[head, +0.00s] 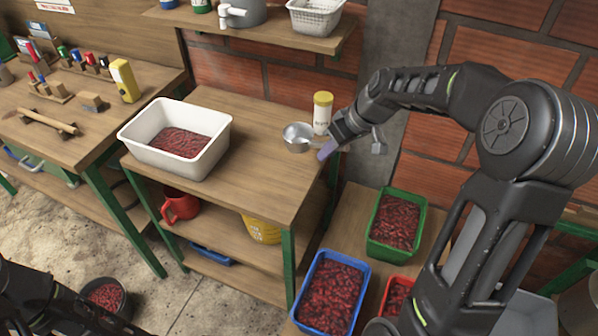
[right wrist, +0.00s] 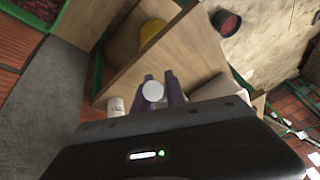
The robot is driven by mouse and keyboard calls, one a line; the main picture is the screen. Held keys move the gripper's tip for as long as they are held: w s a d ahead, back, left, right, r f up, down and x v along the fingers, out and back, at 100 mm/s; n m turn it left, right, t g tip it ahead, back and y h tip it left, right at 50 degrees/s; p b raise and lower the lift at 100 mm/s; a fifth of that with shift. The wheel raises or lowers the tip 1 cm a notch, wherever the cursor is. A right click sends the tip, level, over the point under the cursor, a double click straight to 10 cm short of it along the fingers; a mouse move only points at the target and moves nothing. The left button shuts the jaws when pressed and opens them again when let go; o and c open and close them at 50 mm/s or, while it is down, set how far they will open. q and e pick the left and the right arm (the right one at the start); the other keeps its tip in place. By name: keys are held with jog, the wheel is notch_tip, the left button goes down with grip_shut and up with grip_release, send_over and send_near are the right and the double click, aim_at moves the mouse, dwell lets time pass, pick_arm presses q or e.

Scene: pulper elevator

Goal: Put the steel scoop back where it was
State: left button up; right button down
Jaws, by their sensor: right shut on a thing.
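The steel scoop (head: 298,138) is a small round metal cup with its handle toward my right gripper. It is at the right end of the wooden bench top (head: 262,135), just left of a white jar with a yellow lid (head: 322,113). My right gripper (head: 327,149) is shut on the scoop's handle. In the right wrist view the scoop's round pale cup (right wrist: 153,91) shows between the fingers. I cannot tell whether the scoop touches the bench. Part of my left arm shows at the lower left of the head view, but no left fingers can be made out.
A white tub (head: 140,134) of red cherries stands on the bench's left. Green (head: 417,247), blue (head: 363,320) and red (head: 385,305) crates of cherries are lower right. A shelf (head: 270,38) hangs above. Bare bench top lies between tub and scoop.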

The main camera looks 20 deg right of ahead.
notch_tip(320, 180, down, 6)
jog(key=shift+f+p, duration=0.15)
jog(key=shift+p, duration=0.25)
jog(key=shift+f, duration=0.1)
notch_tip(320, 180, down, 4)
jog(key=shift+r, duration=0.25)
jog(key=shift+f, duration=0.2)
jog(key=c, duration=1.4)
grip_release()
jog(key=shift+o, duration=0.2)
jog(key=shift+r, duration=0.15)
